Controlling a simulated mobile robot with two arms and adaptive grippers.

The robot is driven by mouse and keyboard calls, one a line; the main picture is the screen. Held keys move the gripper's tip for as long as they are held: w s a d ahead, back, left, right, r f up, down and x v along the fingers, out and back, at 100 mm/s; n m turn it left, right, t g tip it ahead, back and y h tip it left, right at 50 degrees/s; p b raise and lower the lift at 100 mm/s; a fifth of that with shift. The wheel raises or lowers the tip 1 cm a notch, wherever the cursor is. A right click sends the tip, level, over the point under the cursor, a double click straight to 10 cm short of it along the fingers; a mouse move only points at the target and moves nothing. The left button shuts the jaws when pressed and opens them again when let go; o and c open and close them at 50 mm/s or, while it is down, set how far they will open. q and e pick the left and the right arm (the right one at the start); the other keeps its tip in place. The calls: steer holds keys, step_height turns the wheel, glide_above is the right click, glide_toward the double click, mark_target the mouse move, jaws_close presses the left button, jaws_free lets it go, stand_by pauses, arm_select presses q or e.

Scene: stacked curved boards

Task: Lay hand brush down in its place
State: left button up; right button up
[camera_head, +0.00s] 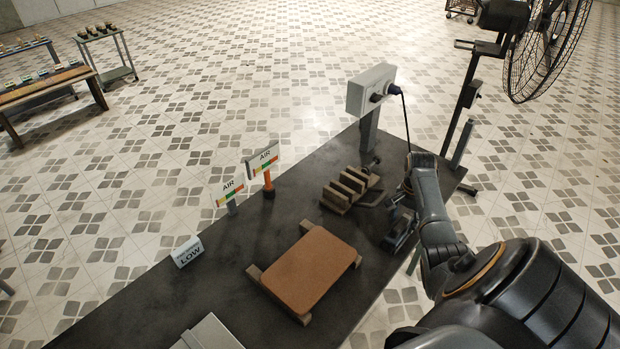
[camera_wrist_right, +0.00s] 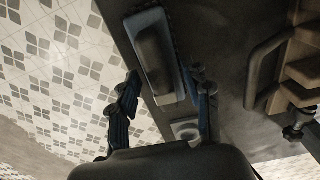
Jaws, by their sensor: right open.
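The hand brush (camera_wrist_right: 155,55) shows in the right wrist view as a dark rounded body with a bluish fringe along its edge. It lies on the dark table, close to the table edge. My right gripper (camera_wrist_right: 163,100) is open, with its two blue-grey fingers apart and the brush beyond their tips. Nothing is seen held between them. In the head view my right gripper (camera_head: 397,207) is near the table's right edge, beside the wooden slotted rack. Dark shapes there make gripper and brush hard to separate. My left gripper is not in view.
The wooden slotted rack (camera_head: 350,189) stands left of my right gripper. A brown curved board (camera_head: 307,266) rests on wooden supports nearer me. A grey box on a post (camera_head: 371,90) with a plug and cable stands behind. AIR signs (camera_head: 263,158) and a LOW sign (camera_head: 188,252) line the left edge.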

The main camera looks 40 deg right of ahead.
steer(key=shift+r, duration=0.2)
step_height(320, 180, up, 12)
steer(key=shift+f, duration=0.2)
stand_by(0.6)
